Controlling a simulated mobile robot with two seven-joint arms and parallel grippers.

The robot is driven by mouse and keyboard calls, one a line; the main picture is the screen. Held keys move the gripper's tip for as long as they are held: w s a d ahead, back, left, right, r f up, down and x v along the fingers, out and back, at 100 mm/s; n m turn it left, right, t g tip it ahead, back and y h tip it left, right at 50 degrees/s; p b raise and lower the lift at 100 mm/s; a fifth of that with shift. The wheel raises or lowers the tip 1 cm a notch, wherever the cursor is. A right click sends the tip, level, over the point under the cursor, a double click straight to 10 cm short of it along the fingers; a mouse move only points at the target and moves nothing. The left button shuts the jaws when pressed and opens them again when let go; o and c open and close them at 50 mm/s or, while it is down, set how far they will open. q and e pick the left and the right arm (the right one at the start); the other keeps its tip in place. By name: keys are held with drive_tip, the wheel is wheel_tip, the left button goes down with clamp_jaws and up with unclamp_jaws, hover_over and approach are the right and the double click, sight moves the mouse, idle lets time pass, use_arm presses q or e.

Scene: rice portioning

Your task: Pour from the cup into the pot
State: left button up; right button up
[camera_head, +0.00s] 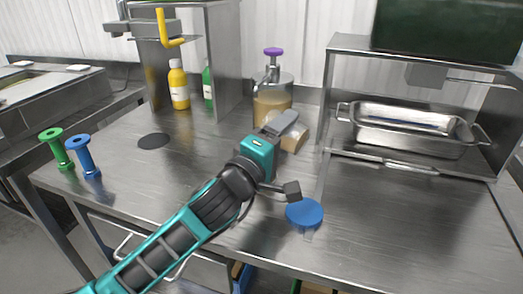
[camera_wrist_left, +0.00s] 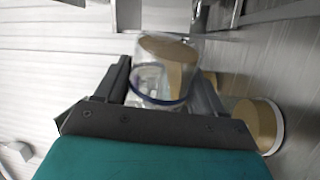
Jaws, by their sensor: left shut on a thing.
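In the left wrist view my left gripper (camera_wrist_left: 163,85) is shut on a clear cup (camera_wrist_left: 160,95) with a dark blue rim. The rim faces the wrist camera, and a tan patch shows in or through the cup. In the head view my left gripper (camera_head: 291,155) is above the table's middle; the cup's outline is hard to make out there. A tan thing (camera_head: 297,137) shows beside the gripper, partly hidden. A round vessel with a tan face (camera_wrist_left: 253,122) is right of the cup in the left wrist view. I cannot tell which vessel is the pot.
A clear jar (camera_head: 272,102) with tan contents and a purple knob stands behind the gripper. A blue disc (camera_head: 304,212) is near the front edge. A yellow bottle (camera_head: 178,86) and green bottle (camera_head: 208,85) stand back left. A steel tray (camera_head: 412,128) sits right. The front right is clear.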

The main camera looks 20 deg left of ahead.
use_arm(q)
drive_tip(key=shift+a+r+n+p, duration=0.15)
drive_tip(key=shift+n+p, duration=0.15)
drive_tip(key=shift+n, duration=0.1)
drive_tip(key=shift+w+a+r+n+p, duration=0.1)
drive_tip(key=shift+a+r+n+p, duration=0.15)
drive_tip(key=shift+n+p, duration=0.55)
idle(0.4)
drive_tip(key=shift+f+n, duration=0.2)
drive_tip(key=shift+n, duration=0.1)
